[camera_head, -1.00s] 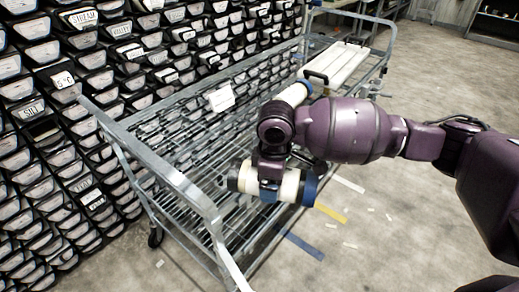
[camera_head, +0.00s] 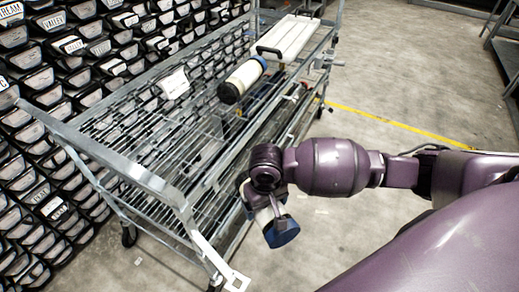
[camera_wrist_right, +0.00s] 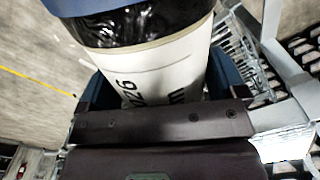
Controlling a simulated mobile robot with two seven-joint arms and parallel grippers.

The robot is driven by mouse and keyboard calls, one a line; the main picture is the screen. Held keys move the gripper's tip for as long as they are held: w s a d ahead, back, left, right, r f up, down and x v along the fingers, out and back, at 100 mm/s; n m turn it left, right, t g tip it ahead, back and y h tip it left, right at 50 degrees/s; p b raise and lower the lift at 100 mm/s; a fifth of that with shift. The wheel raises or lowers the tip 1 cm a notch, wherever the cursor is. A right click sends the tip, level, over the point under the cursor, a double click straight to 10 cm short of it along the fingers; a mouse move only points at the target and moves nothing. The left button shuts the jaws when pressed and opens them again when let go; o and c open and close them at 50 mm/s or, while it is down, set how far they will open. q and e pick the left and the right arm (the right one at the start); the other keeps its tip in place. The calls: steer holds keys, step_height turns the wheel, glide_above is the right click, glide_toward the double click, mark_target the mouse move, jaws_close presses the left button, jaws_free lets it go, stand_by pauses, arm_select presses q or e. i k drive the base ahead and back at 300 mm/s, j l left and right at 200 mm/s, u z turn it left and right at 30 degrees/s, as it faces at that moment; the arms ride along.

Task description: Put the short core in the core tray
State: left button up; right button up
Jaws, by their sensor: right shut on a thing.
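My right gripper (camera_head: 264,203) is shut on a white core (camera_head: 265,216) with a blue end cap. It holds the core tilted, beside the front right edge of the cart and apart from it. In the right wrist view the held core (camera_wrist_right: 165,75) fills the space between the fingers, with black wrap below its blue cap and partly hidden black print. A second core (camera_head: 245,76), white with a black end and a blue end, lies on the cart. The white core tray (camera_head: 291,38), with black handles, lies behind it. My left gripper is not in view.
The metal wire cart (camera_head: 150,178) has a raised front rail and a white paper tag (camera_head: 174,83). A wall of labelled core boxes (camera_head: 28,85) stands close along its left side. The floor (camera_head: 420,95) to the right is open, with a yellow line.

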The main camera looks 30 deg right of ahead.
mark_target(296, 31)
steer(key=z, duration=1.85)
steer(key=i+z, duration=0.2)
steer(key=z, duration=0.3)
steer(key=i, duration=3.15)
